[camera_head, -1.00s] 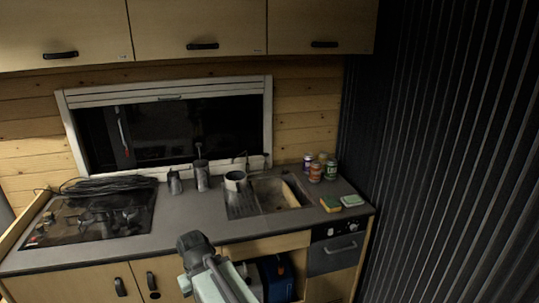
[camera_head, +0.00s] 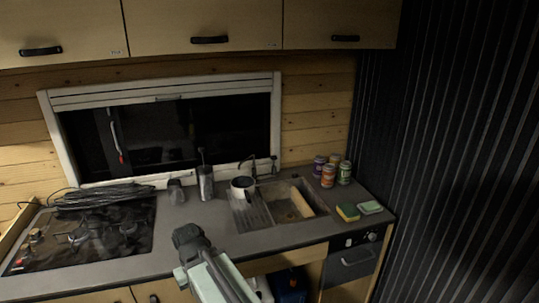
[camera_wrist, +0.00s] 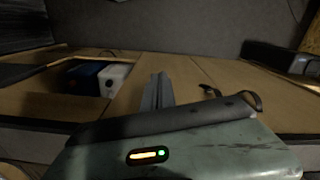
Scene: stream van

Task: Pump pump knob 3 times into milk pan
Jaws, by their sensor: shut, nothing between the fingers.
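A tall grey cylindrical dispenser (camera_head: 205,184) stands upright on the counter below the window. A thin stem with a small pump knob (camera_head: 201,153) rises from its top. The milk pan (camera_head: 243,187) is a small light pan with a dark inside, just right of the dispenser at the sink's left edge. My gripper (camera_wrist: 158,82) shows in the wrist view, shut and empty, in front of the lower cabinet doors. In the head view my arm is at the bottom centre, in front of the counter and apart from dispenser and pan; the fingertips cannot be made out there.
A gas hob (camera_head: 85,235) with a dark cable coil (camera_head: 100,195) is at left. A short grey cup (camera_head: 176,191) stands left of the dispenser. The sink (camera_head: 300,203), several cans (camera_head: 328,176) and sponges (camera_head: 347,212) are at right. The counter's front strip is clear.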

